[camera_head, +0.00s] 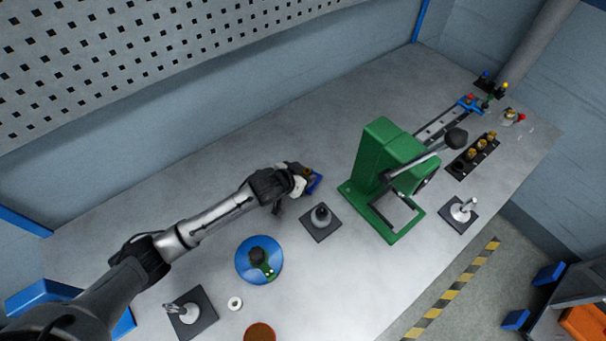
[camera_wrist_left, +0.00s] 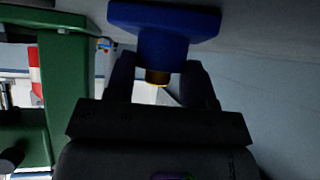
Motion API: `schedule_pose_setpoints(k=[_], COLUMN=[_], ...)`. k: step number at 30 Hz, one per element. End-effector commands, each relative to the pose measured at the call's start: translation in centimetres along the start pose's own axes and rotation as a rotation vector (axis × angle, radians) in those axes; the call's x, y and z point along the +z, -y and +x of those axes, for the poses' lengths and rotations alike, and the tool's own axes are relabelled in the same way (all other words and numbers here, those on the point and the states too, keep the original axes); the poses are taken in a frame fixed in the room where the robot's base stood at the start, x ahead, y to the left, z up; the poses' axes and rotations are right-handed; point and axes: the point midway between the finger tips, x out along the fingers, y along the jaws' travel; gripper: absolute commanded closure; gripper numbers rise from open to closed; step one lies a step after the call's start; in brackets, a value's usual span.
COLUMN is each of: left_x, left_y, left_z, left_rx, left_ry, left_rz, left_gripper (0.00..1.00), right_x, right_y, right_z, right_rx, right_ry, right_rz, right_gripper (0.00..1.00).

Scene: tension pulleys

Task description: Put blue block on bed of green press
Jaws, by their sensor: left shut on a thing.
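The blue block (camera_head: 315,183) is at the tip of my left gripper (camera_head: 302,178), left of the green press, in the head view. In the left wrist view the block (camera_wrist_left: 165,22) has a wide flat blue plate and a narrower part with a brass-coloured end. My left gripper (camera_wrist_left: 160,88) is shut on that narrower part. The green press (camera_head: 383,150) stands on the table with an open frame base and a lever with a dark knob. It also shows at the left of the left wrist view (camera_wrist_left: 62,85). My right gripper is not in view.
A blue disc (camera_head: 250,272), a white ring (camera_head: 235,303) and a post on a plate (camera_head: 190,312) are nearer. A black holder (camera_head: 472,156) with brass pieces stands right of the press.

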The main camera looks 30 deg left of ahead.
Motion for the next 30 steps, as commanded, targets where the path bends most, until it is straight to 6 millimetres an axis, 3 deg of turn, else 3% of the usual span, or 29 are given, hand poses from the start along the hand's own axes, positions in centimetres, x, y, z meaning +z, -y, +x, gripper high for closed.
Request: schedule_pose_setpoints(k=[9,10,17,26,30], left_x=[0.1,0.1,0.1,-0.1,-0.1], left_y=[0.0,0.0,0.0,0.0,0.0], left_z=[0.1,0.1,0.1,0.0,-1.5], left_rx=[0.001,0.001,0.0,0.0,0.0], left_ry=[-0.003,-0.001,-0.001,-0.001,0.0], left_rz=[-0.001,-0.001,-0.001,0.0,0.0], left_gripper=[0.89,0.48,0.26,0.25,0.25], right_x=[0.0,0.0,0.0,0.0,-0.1], right_y=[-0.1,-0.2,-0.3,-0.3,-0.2], right_z=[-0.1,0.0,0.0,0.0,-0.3], right_rx=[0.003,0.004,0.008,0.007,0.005], right_ry=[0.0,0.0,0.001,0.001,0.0], right_rz=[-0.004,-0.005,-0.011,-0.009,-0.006], right_gripper=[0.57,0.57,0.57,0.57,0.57])
